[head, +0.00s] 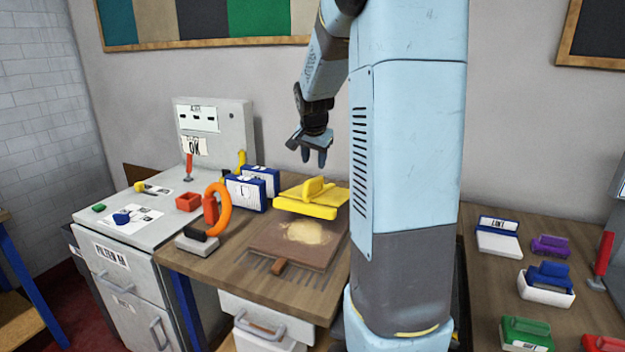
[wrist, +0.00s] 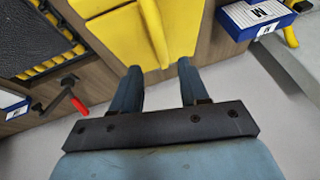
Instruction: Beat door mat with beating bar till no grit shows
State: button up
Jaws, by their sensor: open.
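A brown mat (head: 318,256) lies flat on the wooden bench over a grille of bars, with a pale sandy patch of grit (head: 305,232) on it. A small brown block (head: 279,266) sits at its front edge. Behind the mat is a yellow piece (head: 312,196) with an upright ridge like a handle; it also shows in the wrist view (wrist: 120,28). I cannot tell for sure which thing is the beating bar. My gripper (head: 314,157) is open and empty, above and apart from the yellow piece; its two fingers (wrist: 158,75) show in the wrist view.
An orange loop (head: 221,196) on a grey base stands left of the mat, near blue-and-white boxes (head: 246,193). A grey cabinet (head: 150,225) stands at left. A right-hand bench holds a white tray (head: 546,287) and a green block (head: 527,333).

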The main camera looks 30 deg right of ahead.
aim_at(313, 179)
jog(key=x, duration=0.9)
jog(key=shift+c, duration=0.2)
grip_shut()
jog(key=shift+a, duration=0.15)
dwell(0.4)
